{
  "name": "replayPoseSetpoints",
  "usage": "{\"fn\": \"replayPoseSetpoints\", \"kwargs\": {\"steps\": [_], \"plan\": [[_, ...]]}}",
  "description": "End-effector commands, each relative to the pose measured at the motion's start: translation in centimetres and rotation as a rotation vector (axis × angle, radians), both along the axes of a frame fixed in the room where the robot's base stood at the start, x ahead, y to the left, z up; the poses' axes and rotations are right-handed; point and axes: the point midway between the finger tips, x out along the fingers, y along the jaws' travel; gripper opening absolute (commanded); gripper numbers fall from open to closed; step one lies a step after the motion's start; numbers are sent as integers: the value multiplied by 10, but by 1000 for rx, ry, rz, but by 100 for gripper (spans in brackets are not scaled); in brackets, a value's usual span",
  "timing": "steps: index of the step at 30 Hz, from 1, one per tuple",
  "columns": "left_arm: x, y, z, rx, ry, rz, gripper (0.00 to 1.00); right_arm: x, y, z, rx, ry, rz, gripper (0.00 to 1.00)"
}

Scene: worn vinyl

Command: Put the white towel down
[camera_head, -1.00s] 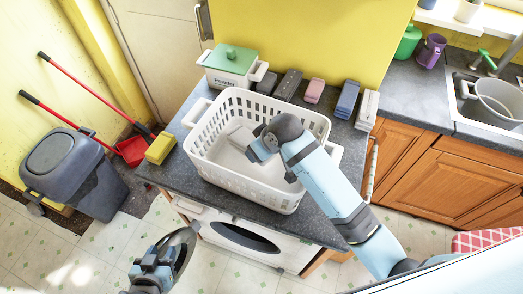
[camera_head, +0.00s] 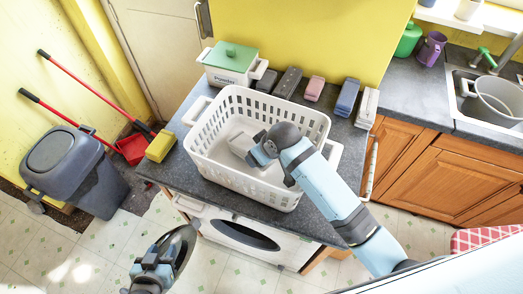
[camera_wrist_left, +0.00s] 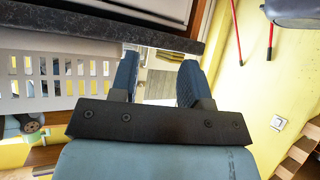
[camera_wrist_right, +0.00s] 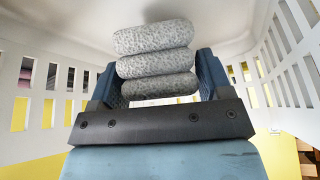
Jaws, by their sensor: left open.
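The white towel (camera_wrist_right: 155,65), folded into thick speckled layers, sits between the fingers of my right gripper (camera_wrist_right: 158,80) in the right wrist view. My right gripper appears shut on it. In the head view, this gripper (camera_head: 256,156) is down inside the white slotted basket (camera_head: 207,157), and the pale towel (camera_head: 240,143) shows beside it, partly hidden. I cannot tell whether the towel touches the basket floor. My left gripper (camera_head: 152,270) is open and empty, low in front of the washing machine; its spread fingers show in the left wrist view (camera_wrist_left: 159,80).
The basket stands on the grey counter (camera_head: 320,215) above a washing machine (camera_head: 235,230). Behind it are a powder box (camera_head: 228,68) and several small blocks. A yellow sponge-like block (camera_head: 160,146) lies to the left. A grey bin (camera_head: 75,170) stands on the floor.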

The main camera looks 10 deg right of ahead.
Motion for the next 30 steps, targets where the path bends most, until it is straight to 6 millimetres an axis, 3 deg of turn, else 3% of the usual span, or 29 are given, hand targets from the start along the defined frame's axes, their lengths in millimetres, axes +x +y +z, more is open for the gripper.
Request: {"fn": "replayPoseSetpoints", "kwargs": {"steps": [1, 2, 14, 30], "plan": [[0, 0, 0, 0, 0, 0, 43, 0, 0, 0, 0, 0, 0, 84], [0, 0, 0, 0, 0, 0, 43, 0, 0, 0, 0, 0, 0, 91], [-1, 0, -3, 2, 6, -2, 43, 0, 0, 10, 1, -2, 0, 91], [1, 3, -2, 25, -19, -30, 43, -40, -23, 104, 0, -3, 0, 91]]}}
